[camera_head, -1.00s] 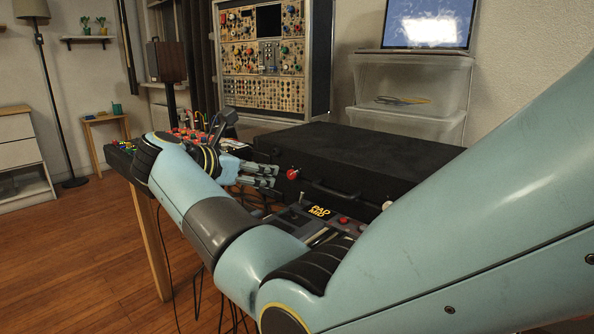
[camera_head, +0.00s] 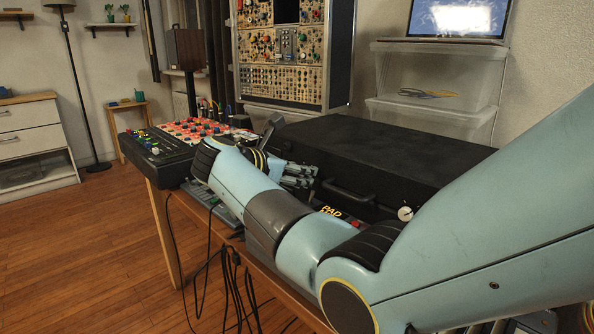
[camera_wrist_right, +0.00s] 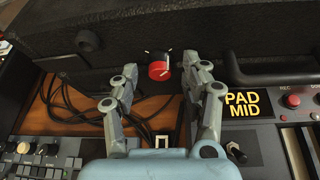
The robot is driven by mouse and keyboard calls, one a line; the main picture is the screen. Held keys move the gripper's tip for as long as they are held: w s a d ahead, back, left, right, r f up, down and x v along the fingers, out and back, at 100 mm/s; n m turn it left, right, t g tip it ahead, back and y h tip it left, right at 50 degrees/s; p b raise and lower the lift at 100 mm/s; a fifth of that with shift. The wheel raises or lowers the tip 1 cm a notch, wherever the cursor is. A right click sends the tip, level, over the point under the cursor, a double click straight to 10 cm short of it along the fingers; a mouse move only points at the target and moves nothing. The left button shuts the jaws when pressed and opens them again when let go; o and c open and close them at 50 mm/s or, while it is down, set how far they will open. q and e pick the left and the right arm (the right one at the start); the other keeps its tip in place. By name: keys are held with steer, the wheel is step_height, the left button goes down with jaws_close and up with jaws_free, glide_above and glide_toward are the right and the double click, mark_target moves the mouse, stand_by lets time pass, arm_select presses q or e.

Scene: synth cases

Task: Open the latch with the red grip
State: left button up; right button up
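The red grip (camera_wrist_right: 159,71) is a round red knob with a black part on the front face of the black case (camera_head: 385,150). In the right wrist view it stands between my right gripper's fingertips (camera_wrist_right: 160,64), with gaps on both sides. My right gripper is open and empty. In the head view my right gripper (camera_head: 312,176) is at the front of the case, left of its handle (camera_head: 348,196), and the red grip does not show there. A second latch with a pale grip (camera_head: 405,213) is right of the handle. My left gripper is not in view.
A device marked PAD MID (camera_wrist_right: 244,103) lies in front of the case. Black cables (camera_wrist_right: 150,115) lie on the wooden table close under my right gripper. A mixer with coloured knobs (camera_head: 155,146) stands at the table's left end.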

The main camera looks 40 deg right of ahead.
jaws_close()
arm_select(q)
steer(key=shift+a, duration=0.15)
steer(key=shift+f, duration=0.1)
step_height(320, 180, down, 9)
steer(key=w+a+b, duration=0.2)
steer(key=b, duration=1)
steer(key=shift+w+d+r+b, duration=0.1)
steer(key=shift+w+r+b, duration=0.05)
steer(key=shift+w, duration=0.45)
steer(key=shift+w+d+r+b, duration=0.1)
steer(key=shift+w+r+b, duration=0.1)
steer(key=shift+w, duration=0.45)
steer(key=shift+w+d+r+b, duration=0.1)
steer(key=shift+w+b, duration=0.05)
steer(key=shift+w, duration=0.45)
arm_select(e)
steer(key=shift+w+f+n+g+h, duration=0.15)
steer(key=shift+n+g+h, duration=0.35)
steer(key=shift+n+g, duration=1.25)
steer(key=shift+w+f+n+g+h, duration=0.15)
steer(key=shift+n+g+h, duration=0.5)
steer(key=shift+n, duration=2)
steer(key=shift+w+f+n+g+h, duration=0.1)
steer(key=shift+w+n+g+h, duration=0.2)
steer(key=shift+n+g, duration=1.5)
steer(key=shift+s+n+t, duration=0.1)
steer(key=shift+n+t, duration=0.3)
